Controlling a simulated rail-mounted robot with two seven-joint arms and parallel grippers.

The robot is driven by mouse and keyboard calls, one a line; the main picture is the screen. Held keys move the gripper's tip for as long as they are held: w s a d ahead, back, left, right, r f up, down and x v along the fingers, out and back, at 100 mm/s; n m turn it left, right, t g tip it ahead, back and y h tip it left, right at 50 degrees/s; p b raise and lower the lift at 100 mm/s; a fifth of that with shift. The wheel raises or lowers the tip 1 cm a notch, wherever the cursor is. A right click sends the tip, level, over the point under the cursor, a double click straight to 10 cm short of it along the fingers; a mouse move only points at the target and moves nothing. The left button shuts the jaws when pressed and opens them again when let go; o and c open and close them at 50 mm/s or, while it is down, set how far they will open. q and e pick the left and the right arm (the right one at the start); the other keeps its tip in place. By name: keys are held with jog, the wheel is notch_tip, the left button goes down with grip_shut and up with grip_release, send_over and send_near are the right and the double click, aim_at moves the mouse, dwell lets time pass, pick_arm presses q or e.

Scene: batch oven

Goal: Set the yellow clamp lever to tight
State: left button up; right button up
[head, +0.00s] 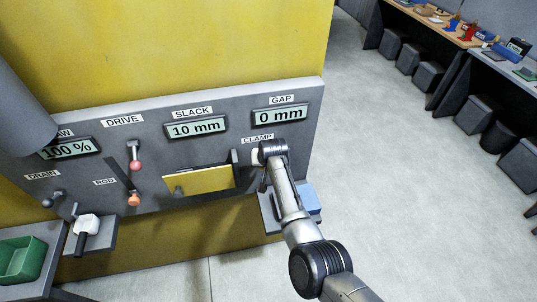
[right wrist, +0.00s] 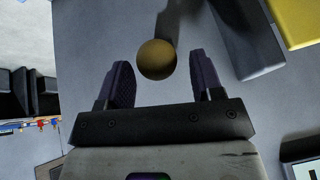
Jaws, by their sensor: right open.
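The yellow clamp lever's round knob (right wrist: 157,60) shows in the right wrist view, in front of the panel and casting a shadow on it. My right gripper (right wrist: 160,82) is open, its two dark fingers on either side of the knob's near edge, with gaps on both sides. In the head view my right gripper (head: 263,172) is at the panel just below the CLAMP label (head: 257,139), and my wrist hides the lever there. Which way the lever points cannot be told. My left gripper is not in view.
The grey panel (head: 222,142) reads SLACK 10 mm and GAP 0 mm. Left of my right gripper are a yellow flap (head: 205,181), a red-knobbed lever (head: 135,165) and an orange-knobbed lever (head: 133,199). A small shelf with a blue block (head: 308,197) is below right. Floor at right is free.

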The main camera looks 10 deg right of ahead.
jog(key=b+v, duration=0.1)
jog(key=v, duration=1)
jog(key=shift+s, duration=0.25)
jog(key=shift+r, duration=0.15)
